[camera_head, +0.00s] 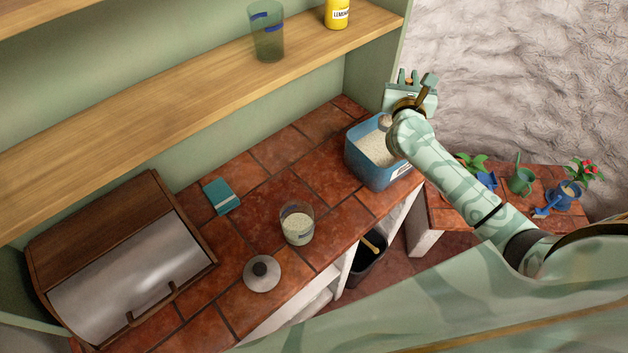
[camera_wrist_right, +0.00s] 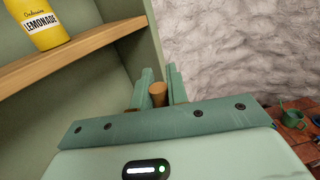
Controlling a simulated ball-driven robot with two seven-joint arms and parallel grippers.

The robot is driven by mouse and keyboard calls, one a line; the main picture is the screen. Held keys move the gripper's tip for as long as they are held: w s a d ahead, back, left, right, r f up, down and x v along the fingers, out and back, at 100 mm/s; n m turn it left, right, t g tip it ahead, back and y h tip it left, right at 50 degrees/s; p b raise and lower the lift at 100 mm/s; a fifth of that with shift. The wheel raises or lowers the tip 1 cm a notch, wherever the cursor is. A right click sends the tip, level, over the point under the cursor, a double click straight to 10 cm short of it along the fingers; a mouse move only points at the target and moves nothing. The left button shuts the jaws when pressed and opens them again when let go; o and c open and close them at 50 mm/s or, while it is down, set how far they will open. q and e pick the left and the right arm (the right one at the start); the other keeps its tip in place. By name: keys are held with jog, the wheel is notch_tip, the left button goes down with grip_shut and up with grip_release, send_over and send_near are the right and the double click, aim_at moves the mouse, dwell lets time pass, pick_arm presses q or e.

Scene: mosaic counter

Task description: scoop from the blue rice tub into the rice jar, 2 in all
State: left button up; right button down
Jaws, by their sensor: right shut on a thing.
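The blue rice tub (camera_head: 366,172) stands at the right end of the tiled counter, open and holding white rice (camera_head: 377,150). The rice jar (camera_head: 297,229) is a clear glass to its left, with white rice inside. My right gripper (camera_head: 408,78) is beyond the tub's far right corner. It is shut on a wooden handle (camera_wrist_right: 158,93), seen between the fingers in the right wrist view. A small rounded grey piece (camera_head: 385,121) shows over the tub beside my wrist; I cannot tell if it belongs to that handle. My left gripper is not in view.
A round lid with a dark knob (camera_head: 262,272) lies left of the jar. A teal box (camera_head: 221,196) and a wooden bread box (camera_head: 120,258) are farther left. A shelf (camera_head: 200,88) holds a glass (camera_head: 266,35) and a lemonade can (camera_head: 337,13). A dark bin (camera_head: 366,267) sits below the counter.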

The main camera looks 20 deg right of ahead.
jog(key=s+a+f+n+t+y+b, duration=0.1)
jog(key=s+a+f+n+y+b, duration=0.25)
jog(key=s+a, duration=0.65)
jog(key=s+a+f+n+t+y+b, duration=0.1)
jog(key=s+a+n+t+y+b, duration=0.3)
jog(key=a, duration=0.9)
jog(key=w+a+m+g+p, duration=0.1)
jog(key=a+m+g+p, duration=0.1)
jog(key=a+p, duration=0.6)
jog(key=a+y, duration=0.1)
jog(key=a, duration=0.2)
jog(key=shift+w+a+r, duration=0.15)
jog(key=shift+w+r, duration=0.05)
jog(key=shift+r, duration=0.15)
